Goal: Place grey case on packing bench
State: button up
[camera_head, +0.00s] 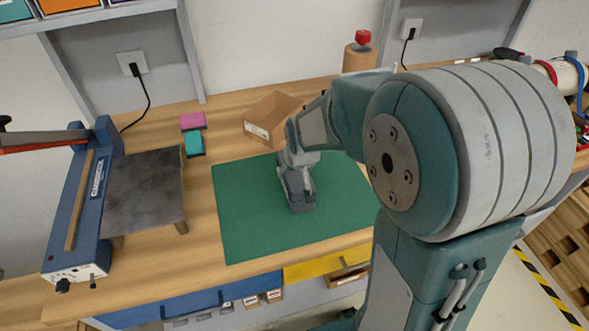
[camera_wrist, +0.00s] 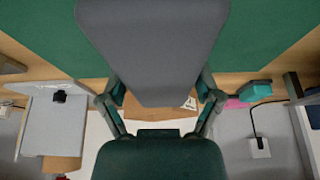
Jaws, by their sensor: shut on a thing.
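The grey case (camera_head: 301,197) is in my gripper (camera_head: 297,170), over the green mat (camera_head: 245,215) on the wooden packing bench (camera_head: 180,241). In the wrist view the grey case (camera_wrist: 152,50) fills the upper middle, between the two fingers of my gripper (camera_wrist: 157,92), which is shut on it. The green mat (camera_wrist: 40,30) lies behind the case in that view. In the head view the case is low over the mat; I cannot tell whether it touches. Part of the case is hidden by the gripper.
A blue sealing machine (camera_head: 88,200) with a dark metal plate (camera_head: 145,190) stands at the left. An open cardboard box (camera_head: 270,115), a pink block (camera_head: 192,120) and a teal block (camera_head: 194,143) sit behind the mat. The mat's left and front areas are clear.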

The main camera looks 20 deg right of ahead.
jog(key=o, duration=1)
jog(key=shift+o, duration=0.5)
jog(key=shift+a, duration=0.3)
